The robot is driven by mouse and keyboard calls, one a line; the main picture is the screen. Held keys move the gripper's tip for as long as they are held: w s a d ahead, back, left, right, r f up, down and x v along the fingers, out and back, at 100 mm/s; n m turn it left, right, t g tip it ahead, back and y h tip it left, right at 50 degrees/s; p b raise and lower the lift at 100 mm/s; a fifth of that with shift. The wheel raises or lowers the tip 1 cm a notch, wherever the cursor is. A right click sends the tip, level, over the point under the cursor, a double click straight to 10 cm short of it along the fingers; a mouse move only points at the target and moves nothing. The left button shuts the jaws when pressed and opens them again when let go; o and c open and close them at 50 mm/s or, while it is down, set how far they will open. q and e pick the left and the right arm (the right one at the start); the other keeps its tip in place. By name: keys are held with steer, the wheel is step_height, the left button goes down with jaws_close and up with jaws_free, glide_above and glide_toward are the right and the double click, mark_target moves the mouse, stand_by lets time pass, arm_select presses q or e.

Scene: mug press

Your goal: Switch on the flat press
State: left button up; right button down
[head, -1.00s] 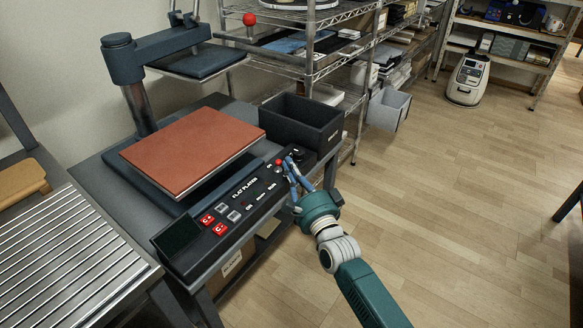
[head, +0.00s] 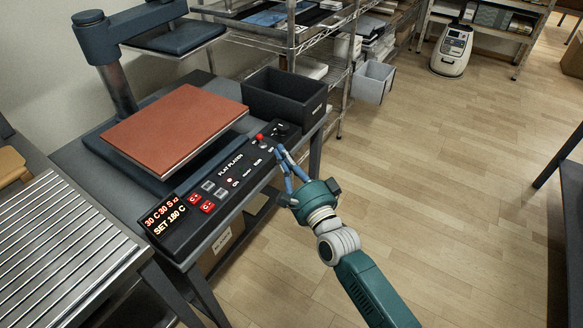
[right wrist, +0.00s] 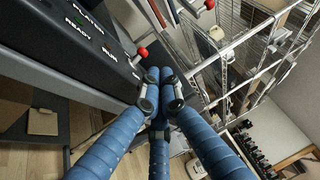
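The flat press has a red-brown plate (head: 175,130) and a black control panel (head: 215,190) marked FLAT PLATEN. The panel's display (head: 167,218) is lit and reads "30 C 30 S x2" and "SET 180 C". A small red-balled lever (head: 259,137) stands near the panel's far end, beside a black knob (head: 281,128); its ball (right wrist: 142,52) also shows in the right wrist view. My right gripper (head: 282,157) is just right of the panel, apart from the lever, with its blue fingertips (right wrist: 158,80) together and nothing between them. My left gripper is out of view.
A dark open bin (head: 287,97) stands behind the panel's far end. A wire shelf (head: 291,40) rises behind it. A ribbed metal surface (head: 60,250) is at the left. Open wooden floor (head: 440,170) lies to the right.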

steer(key=v, duration=0.6)
stand_by(0.3)
